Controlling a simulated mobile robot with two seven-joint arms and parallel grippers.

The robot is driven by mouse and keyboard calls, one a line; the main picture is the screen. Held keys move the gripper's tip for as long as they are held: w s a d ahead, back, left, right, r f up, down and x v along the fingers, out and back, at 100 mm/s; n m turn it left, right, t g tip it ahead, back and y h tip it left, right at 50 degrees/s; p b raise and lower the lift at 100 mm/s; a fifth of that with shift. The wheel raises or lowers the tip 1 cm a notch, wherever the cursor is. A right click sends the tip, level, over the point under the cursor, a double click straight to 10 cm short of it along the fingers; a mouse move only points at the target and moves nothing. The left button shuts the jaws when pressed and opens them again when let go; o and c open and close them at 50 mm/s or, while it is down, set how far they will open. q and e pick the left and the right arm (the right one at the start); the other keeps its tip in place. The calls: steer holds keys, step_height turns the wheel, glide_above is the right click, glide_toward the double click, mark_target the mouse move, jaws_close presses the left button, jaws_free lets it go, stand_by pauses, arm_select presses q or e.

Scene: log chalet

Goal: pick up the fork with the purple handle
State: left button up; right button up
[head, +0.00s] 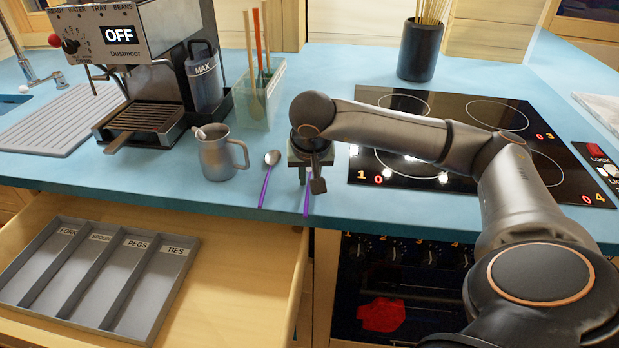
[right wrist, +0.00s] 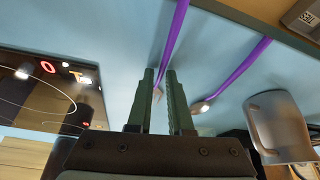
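The purple-handled fork (head: 307,198) lies on the blue counter near its front edge, partly hidden by my right gripper (head: 311,180). In the right wrist view the fork's purple handle (right wrist: 174,42) runs up from beyond the fingertips, and its metal head shows small and blurred in the gap between the fingers. My right gripper (right wrist: 160,74) has its two fingers apart, with blue counter visible between them. It points down over the fork; I cannot tell whether it touches. My left gripper is not in view.
A purple-handled spoon (head: 265,185) lies left of the fork, beside a metal jug (head: 217,158). The coffee machine (head: 140,60) and utensil holder (head: 262,95) stand behind. The hob (head: 460,120) is at right. An open drawer below holds a labelled grey tray (head: 188,262).

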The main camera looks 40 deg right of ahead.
jaws_close()
steer(key=shift+r, duration=0.1)
stand_by(0.3)
